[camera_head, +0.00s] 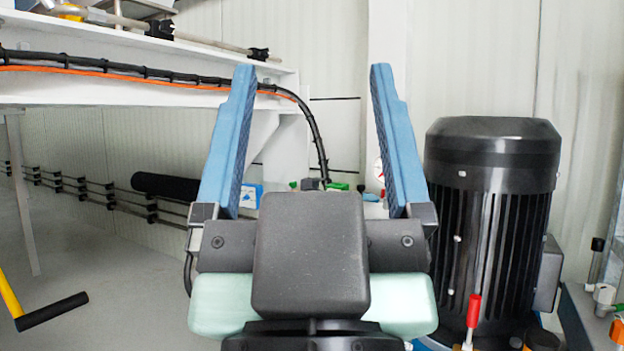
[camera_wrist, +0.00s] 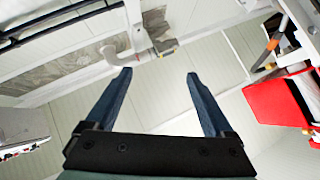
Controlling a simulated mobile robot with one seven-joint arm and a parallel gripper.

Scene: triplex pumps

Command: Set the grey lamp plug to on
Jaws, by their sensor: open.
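My gripper (camera_head: 312,80) fills the middle of the head view, with its two blue fingers wide apart, pointing up and away, and nothing between them. It also shows in the wrist view (camera_wrist: 158,75), open and empty against the wall and ceiling. I cannot make out a grey lamp plug in either view. Small green and blue items behind the gripper are partly hidden by it and too small to identify.
A large black finned motor (camera_head: 490,220) stands close on the right. A white beam (camera_head: 110,80) with black and orange cables spans the upper left. A yellow handle with a black grip (camera_head: 45,312) is at lower left. A red box (camera_wrist: 275,103) shows in the wrist view.

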